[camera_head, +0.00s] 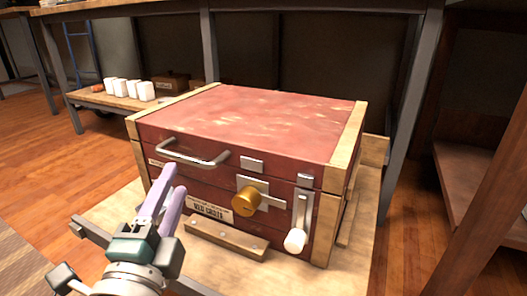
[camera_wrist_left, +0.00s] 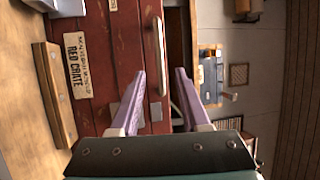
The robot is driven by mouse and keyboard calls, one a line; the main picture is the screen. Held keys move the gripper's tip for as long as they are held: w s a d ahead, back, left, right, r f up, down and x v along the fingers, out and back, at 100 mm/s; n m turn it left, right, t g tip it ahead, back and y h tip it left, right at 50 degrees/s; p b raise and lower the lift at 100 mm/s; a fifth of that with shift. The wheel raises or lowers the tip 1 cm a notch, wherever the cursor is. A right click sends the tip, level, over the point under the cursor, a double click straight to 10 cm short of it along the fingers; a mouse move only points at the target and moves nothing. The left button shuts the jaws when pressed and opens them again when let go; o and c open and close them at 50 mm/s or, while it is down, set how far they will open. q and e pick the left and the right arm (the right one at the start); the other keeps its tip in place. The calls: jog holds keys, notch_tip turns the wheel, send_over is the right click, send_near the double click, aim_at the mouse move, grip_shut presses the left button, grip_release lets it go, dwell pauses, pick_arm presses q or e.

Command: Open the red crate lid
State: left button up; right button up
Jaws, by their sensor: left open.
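The red crate (camera_head: 185,185) stands on a pale wooden board with its lid (camera_head: 250,120) lying flat and closed. A metal bar handle (camera_head: 190,158) is on the lid's front left; it also shows in the left wrist view (camera_wrist_left: 159,45). A brass knob (camera_head: 246,202) and a lever with a white grip (camera_head: 295,240) are on the crate's front. My left gripper (camera_head: 173,180) is open and empty, just in front of and below the handle. In the left wrist view the handle lies ahead, between the lines of the two fingers (camera_wrist_left: 160,84). My right gripper is not in view.
The pale board (camera_head: 345,262) has bare room at the front right. Metal table legs (camera_head: 400,130) stand behind the crate. A low shelf with several white cups (camera_head: 146,91) is at the back left. A wooden upright (camera_head: 490,220) stands at the right.

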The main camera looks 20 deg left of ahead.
aim_at(184, 161)
pick_arm(q)
jog(key=b+x, duration=0.2)
jog(key=x, duration=0.5)
jog(key=shift+a+b, duration=0.1)
jog(key=shift+b, duration=0.2)
jog(key=shift+c, duration=0.2)
grip_shut()
dwell(0.8)
